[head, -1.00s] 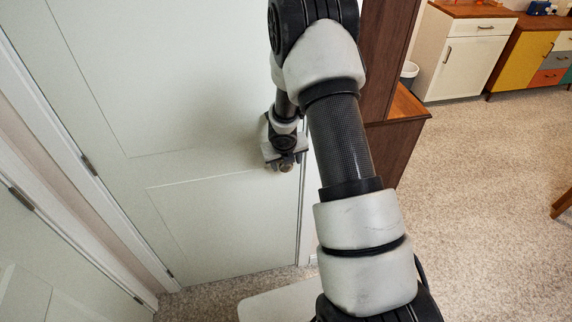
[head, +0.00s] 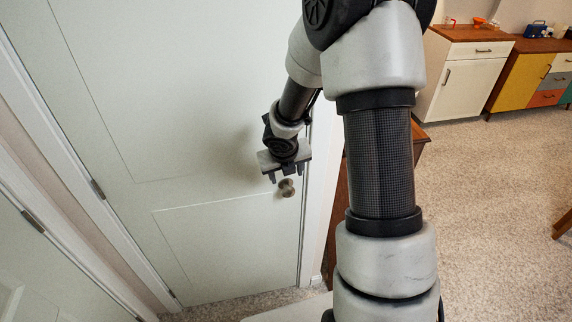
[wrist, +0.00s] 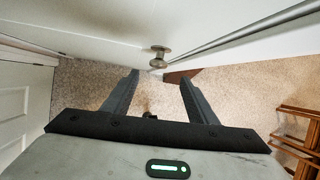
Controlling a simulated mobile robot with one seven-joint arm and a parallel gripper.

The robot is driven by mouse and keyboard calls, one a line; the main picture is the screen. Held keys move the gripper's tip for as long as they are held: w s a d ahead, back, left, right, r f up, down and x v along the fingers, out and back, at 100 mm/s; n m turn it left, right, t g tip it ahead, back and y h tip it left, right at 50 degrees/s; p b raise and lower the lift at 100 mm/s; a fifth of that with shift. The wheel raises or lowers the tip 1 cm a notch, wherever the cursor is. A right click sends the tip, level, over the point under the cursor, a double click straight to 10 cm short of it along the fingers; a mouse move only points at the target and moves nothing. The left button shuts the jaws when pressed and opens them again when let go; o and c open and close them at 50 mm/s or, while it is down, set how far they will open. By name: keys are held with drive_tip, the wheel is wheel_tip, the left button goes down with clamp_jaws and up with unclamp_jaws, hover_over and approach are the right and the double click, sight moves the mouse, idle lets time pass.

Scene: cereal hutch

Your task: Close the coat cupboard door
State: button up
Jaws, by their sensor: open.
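The coat cupboard door (head: 220,235) is a large pale panelled door filling the left half of the head view. Its hinges are at the left, and its free right edge lies close beside a pale frame strip (head: 318,215). I cannot tell whether it is fully shut. A round metal knob (head: 287,188) sits near that edge; it also shows in the wrist view (wrist: 158,57). My gripper (head: 287,177) is open and empty, just above the knob in the head view. In the wrist view my gripper's fingers (wrist: 159,77) are spread, with the knob beyond their tips, apparently not gripped.
Another pale door (head: 35,265) stands at the lower left. A dark wooden unit (head: 415,150) is partly hidden behind my arm. A white cabinet (head: 465,90) and a coloured drawer unit (head: 520,80) stand at the back right. The carpet (head: 490,220) at right is mostly clear.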

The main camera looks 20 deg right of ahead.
drive_tip(key=shift+v, duration=1.7)
